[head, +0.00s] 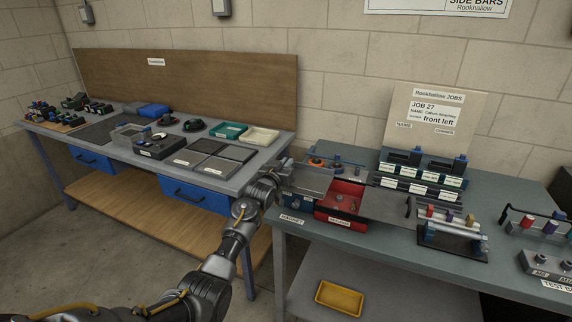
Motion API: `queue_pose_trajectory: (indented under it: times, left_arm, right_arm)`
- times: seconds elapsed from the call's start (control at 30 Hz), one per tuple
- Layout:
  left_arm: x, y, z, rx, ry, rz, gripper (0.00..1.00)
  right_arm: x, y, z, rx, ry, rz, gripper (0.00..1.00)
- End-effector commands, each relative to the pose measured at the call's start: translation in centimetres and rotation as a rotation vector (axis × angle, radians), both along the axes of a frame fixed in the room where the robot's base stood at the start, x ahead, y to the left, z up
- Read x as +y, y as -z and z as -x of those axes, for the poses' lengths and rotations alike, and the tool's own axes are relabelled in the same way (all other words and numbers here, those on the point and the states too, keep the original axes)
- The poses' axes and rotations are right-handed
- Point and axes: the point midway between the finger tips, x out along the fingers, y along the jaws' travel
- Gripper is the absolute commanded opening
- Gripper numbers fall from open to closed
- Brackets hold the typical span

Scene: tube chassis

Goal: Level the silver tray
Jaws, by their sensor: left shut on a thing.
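A flat silver-grey tray (313,180) is at the left end of the right-hand bench, beside and partly over the red box. My left gripper (285,171) is at the tray's left edge and shut on it. The fingertips are small and partly hidden by the wrist, and I cannot tell exactly how far the tray tilts. My right gripper is not in view.
An open red box (341,199) holds small parts. A grey plate (384,204) with a dark handle lies right of it. Racks (421,178) and a tube stand (452,242) stand farther right. The left bench (268,157) carries trays and parts. A yellow tray (339,297) sits on the lower shelf.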

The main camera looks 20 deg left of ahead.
Motion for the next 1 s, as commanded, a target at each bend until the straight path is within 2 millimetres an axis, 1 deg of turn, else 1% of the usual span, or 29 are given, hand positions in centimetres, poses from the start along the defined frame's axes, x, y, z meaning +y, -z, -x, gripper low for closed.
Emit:
queue_pose_trajectory:
  times: [0.03, 0.07, 0.2, 0.47, 0.57, 0.67, 0.77, 1.0]
  left_arm:
    - [-0.1, 0.5, 0.1, 0.007, 0.002, 0.002, 0.00]
    - [-0.1, 0.5, 0.1, 0.008, 0.001, 0.002, 0.14]
    - [-0.1, 0.4, 0.0, 0.006, 0.001, 0.001, 0.32]
    - [0.0, 0.2, 0.1, 0.004, -0.001, 0.000, 0.32]
    - [0.0, 0.3, 0.4, 0.002, 0.000, 0.000, 0.32]
    - [0.0, 0.4, 1.4, 0.004, -0.001, 0.000, 0.32]
    - [0.0, 0.4, 3.0, 0.003, 0.000, -0.001, 0.32]
    - [-0.2, 0.5, 7.3, 0.004, 0.001, -0.002, 0.32]
  right_arm:
    - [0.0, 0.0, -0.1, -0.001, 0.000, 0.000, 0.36]
    - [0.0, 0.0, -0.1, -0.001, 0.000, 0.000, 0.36]
    - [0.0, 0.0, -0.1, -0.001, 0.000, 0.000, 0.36]
    - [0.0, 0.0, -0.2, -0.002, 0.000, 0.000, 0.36]
    - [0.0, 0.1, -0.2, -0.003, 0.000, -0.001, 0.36]
    - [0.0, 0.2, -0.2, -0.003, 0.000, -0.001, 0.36]
    - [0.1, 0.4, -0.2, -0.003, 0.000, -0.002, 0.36]
    - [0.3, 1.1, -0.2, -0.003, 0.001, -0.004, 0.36]
